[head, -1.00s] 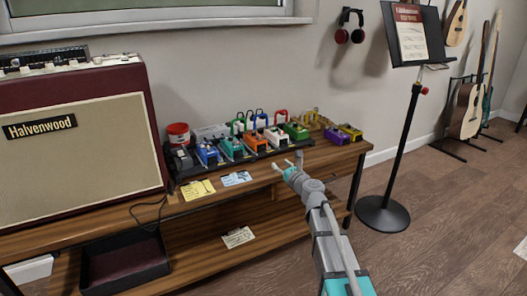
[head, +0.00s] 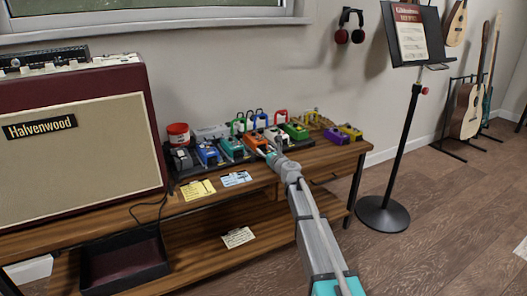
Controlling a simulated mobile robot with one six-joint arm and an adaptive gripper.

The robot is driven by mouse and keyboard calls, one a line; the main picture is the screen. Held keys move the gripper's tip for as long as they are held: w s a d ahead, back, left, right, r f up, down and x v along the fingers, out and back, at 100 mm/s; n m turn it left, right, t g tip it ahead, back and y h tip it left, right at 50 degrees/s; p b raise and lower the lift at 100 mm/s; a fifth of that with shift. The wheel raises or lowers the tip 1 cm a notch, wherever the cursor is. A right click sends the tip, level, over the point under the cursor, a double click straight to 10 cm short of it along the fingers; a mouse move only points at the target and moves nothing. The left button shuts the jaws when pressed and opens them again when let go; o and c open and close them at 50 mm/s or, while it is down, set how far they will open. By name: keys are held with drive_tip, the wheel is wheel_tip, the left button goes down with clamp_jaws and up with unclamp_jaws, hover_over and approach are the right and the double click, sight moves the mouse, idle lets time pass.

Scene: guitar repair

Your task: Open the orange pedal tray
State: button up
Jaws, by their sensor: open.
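The orange pedal (head: 254,140) sits in the row on a dark pedalboard (head: 213,172) on the wooden bench. My gripper (head: 267,151) is open, just in front of the orange pedal and at its lower right edge. From this view I cannot tell whether it touches the pedal. No separate tray under the orange pedal can be made out, and the gripper covers part of the area in front of it.
A blue pedal (head: 207,155) and a teal pedal (head: 231,149) stand to the left, and a green pedal (head: 295,131) to the right. Paper notes (head: 236,179) lie along the front edge. A large amplifier (head: 80,140) fills the left. A music stand (head: 405,130) stands at the right.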

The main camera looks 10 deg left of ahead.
drive_tip(key=shift+w+a, duration=0.15)
drive_tip(key=shift+w, duration=0.1)
clamp_jaws()
idle(0.3)
